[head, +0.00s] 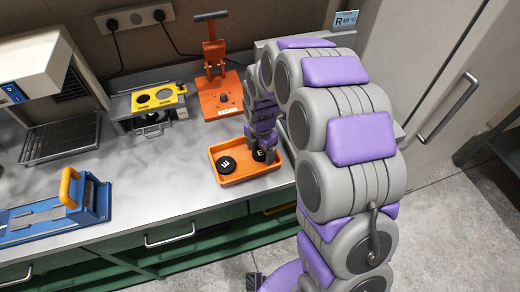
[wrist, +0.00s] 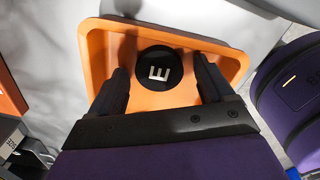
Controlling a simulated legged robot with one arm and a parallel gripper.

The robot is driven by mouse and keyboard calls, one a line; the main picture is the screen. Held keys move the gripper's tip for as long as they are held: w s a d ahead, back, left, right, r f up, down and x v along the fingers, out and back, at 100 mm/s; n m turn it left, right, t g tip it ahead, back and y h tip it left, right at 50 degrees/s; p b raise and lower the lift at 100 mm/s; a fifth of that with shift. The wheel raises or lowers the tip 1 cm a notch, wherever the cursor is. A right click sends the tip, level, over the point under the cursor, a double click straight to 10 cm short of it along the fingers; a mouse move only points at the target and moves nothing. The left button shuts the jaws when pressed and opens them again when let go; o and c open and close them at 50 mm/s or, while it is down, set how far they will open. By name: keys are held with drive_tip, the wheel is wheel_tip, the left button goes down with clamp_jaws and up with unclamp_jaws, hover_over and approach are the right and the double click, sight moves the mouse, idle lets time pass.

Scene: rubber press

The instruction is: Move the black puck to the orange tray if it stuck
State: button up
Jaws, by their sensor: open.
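The orange tray (head: 243,178) lies on the worktop, in front of the orange press. In the wrist view my gripper (wrist: 163,90) is open over the tray (wrist: 92,50). One black puck marked with a white E (wrist: 160,67) lies on the tray floor between the fingers, with gaps on both sides.
The orange press (head: 218,98) with a black-topped lever stands behind the tray. A yellow-topped device (head: 158,98) stands to its left. A blue fixture with an orange handle (head: 70,188) is at the left. Bare worktop lies between it and the tray.

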sight(261, 153)
wheel_tip(261, 153, up, 12)
drive_tip(key=p, duration=0.3)
drive_tip(key=s+d+r+m, duration=0.2)
drive_tip(key=s+d+m, duration=0.2)
drive_tip(key=s+m, duration=0.4)
drive_tip(key=s+d+r+m+g, duration=0.1)
drive_tip(key=s+d+r+m, duration=0.2)
drive_tip(key=s+m, duration=0.6)
drive_tip(key=s+d+r+m+g, duration=0.1)
drive_tip(key=s+d+r+m, duration=0.2)
drive_tip(key=s+m, duration=0.6)
drive_tip(key=s+d, duration=0.2)
drive_tip(key=s, duration=0.5)
